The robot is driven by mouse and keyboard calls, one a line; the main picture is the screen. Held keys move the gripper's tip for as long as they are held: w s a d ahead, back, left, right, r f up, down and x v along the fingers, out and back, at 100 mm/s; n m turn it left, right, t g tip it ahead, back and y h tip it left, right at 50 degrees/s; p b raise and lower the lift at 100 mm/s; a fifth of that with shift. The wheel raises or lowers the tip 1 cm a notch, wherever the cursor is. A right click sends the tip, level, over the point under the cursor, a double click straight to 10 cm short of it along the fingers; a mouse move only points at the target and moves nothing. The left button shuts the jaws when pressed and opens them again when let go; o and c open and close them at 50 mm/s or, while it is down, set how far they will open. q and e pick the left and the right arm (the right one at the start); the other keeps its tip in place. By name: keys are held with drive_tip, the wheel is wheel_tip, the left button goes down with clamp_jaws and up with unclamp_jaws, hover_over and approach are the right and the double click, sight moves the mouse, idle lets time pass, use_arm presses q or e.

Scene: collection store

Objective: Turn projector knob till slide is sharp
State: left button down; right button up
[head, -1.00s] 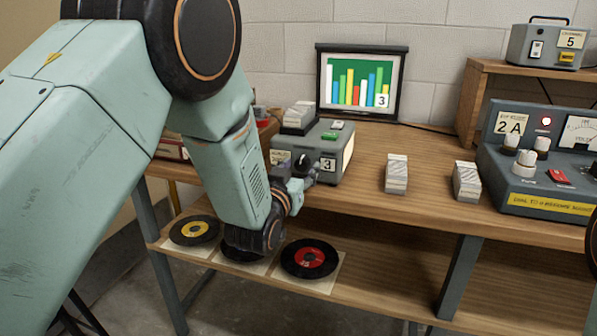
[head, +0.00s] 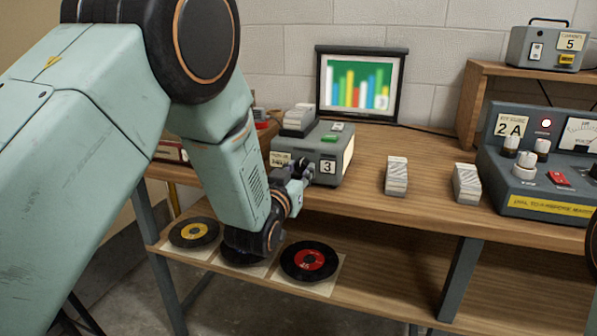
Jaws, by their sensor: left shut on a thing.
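The projector (head: 326,150), a grey box marked 3, stands on the wooden bench. Its knob is mostly hidden behind my left gripper (head: 303,168), which is at the projector's front face and shut on the knob. The slide picture on the screen (head: 361,84) behind shows coloured bars on a green field. The bars have soft, blurred edges, and the number at the lower right is smeared. My right gripper is not in view.
Two stacks of white slides (head: 397,175) and (head: 466,182) stand right of the projector. A grey control unit (head: 540,160) marked 2A is farther right. Records (head: 309,261) lie on the lower shelf below my left gripper. A grey box (head: 546,46) marked 5 sits on a raised shelf.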

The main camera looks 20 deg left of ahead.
use_arm(q)
drive_tip(key=shift+m+p, duration=0.6)
drive_tip(key=shift+m, duration=1.4)
drive_tip(key=c, duration=1)
unclamp_jaws()
drive_tip(key=shift+s, duration=0.15)
drive_tip(key=s, duration=1.1)
drive_tip(key=shift+s+a, duration=0.2)
drive_tip(key=shift+s, duration=0.2)
